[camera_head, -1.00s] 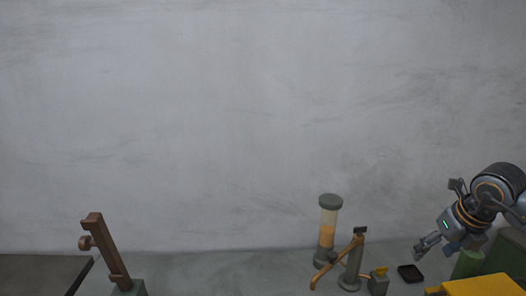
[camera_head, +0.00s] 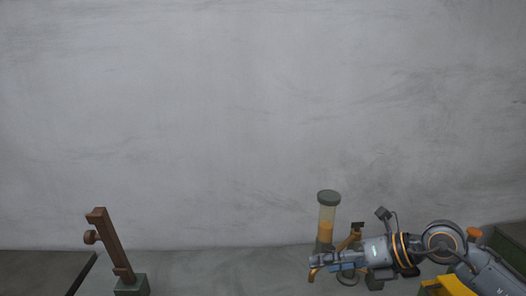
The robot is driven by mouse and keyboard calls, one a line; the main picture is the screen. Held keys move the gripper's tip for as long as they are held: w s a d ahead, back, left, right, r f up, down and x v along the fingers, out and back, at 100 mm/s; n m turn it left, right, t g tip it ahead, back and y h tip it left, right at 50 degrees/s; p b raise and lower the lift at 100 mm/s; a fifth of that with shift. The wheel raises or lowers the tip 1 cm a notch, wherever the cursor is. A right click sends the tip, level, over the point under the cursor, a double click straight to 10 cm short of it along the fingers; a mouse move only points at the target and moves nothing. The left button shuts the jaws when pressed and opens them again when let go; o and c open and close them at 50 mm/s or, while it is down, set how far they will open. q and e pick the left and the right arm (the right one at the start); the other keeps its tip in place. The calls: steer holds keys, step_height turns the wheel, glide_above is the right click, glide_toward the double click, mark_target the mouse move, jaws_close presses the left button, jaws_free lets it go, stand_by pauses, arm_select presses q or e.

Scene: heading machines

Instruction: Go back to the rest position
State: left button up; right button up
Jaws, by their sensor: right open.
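My right gripper (camera_head: 318,265) is at the lower right of the head view, its arm coming in from the right edge. Its fingers point left and are open, with nothing seen between them. It appears in front of the brown-armed grey stand (camera_head: 356,237) and hides most of it. My left gripper is not in view.
A clear cylinder with orange contents and a dark cap (camera_head: 327,213) stands behind my right gripper. A yellow surface (camera_head: 446,286) and a green block (camera_head: 508,246) are at the lower right. A brown lever on a green base (camera_head: 132,286) stands at left. The floor between is clear.

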steer(key=s+a+r+m+t+y, duration=0.3)
steer(key=a+r+m+t+y, duration=0.4)
steer(key=r+m+t, duration=0.25)
steer(key=d+f+m+t+h, duration=0.4)
steer(key=d+f+m+h, duration=0.9)
steer(key=m+h, duration=0.65)
steer(key=s+d+f+m+g, duration=0.2)
steer(key=s+f+m+g, duration=0.4)
steer(key=f, duration=0.5)
steer(key=s+a+f+m+g+y, duration=0.1)
steer(key=s+f+g, duration=0.4)
steer(key=s, duration=0.4)
steer(key=s+f+m+g+y, duration=0.15)
steer(key=s+f+g, duration=0.25)
steer(key=s+f, duration=0.4)
steer(key=s+f+g+b, duration=0.1)
steer(key=s+f+b, duration=0.15)
steer(key=f, duration=1.35)
steer(key=s+f+b, duration=0.2)
steer(key=f+b, duration=0.1)
steer(key=f, duration=1.4)
steer(key=s+d+f+g+b, duration=0.1)
steer(key=s+f+b, duration=0.3)
steer(key=s+f, duration=1.2)
step_height(320, 180, down, 2)
steer(key=shift+d+f, duration=0.1)
steer(key=shift+d, duration=0.65)
